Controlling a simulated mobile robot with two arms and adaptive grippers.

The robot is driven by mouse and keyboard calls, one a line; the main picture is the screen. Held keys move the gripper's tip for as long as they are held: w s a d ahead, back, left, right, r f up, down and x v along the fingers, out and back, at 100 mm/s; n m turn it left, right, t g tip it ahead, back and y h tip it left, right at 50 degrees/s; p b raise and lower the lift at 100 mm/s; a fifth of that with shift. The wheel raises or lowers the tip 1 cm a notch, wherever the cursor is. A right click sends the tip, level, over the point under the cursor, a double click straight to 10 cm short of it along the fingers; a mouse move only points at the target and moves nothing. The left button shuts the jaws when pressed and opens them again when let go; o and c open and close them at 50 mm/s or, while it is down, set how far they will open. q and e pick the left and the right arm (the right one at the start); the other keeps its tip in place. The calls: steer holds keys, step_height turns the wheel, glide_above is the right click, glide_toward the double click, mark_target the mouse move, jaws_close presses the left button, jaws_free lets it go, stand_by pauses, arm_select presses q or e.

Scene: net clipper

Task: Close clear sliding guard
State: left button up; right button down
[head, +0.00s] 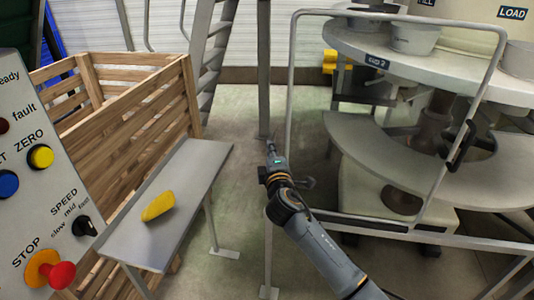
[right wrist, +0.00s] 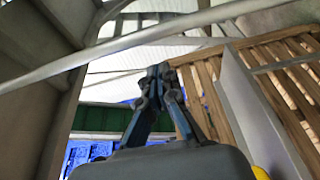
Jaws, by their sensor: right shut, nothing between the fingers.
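The clear guard shows as a grey tubular frame (head: 396,13) with see-through panel in front of the round machine at the right of the head view. A black handle (head: 461,146) sits on its right side. My right gripper (head: 271,143) is shut and empty, just left of the frame's left upright and apart from the handle. Its fingers also show together in the right wrist view (right wrist: 160,72). A pale bar crosses above them there; I cannot tell whether it belongs to the guard. My left gripper is out of view.
The machine's round table (head: 450,70) carries several grey pots behind the guard. At the left stand a wooden crate (head: 130,95), a grey shelf (head: 165,215) with a yellow object (head: 158,201), and a control panel (head: 35,185). Floor between shelf and machine is mostly open.

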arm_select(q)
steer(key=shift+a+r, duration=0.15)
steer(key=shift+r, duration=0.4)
arm_select(e)
steer(key=shift+s+d, duration=0.25)
steer(key=shift+d, duration=0.4)
steer(key=shift+s+d, duration=0.2)
steer(key=shift+d, duration=0.4)
arm_select(q)
steer(key=shift+p, duration=0.3)
arm_select(e)
steer(key=shift+d+r, duration=0.1)
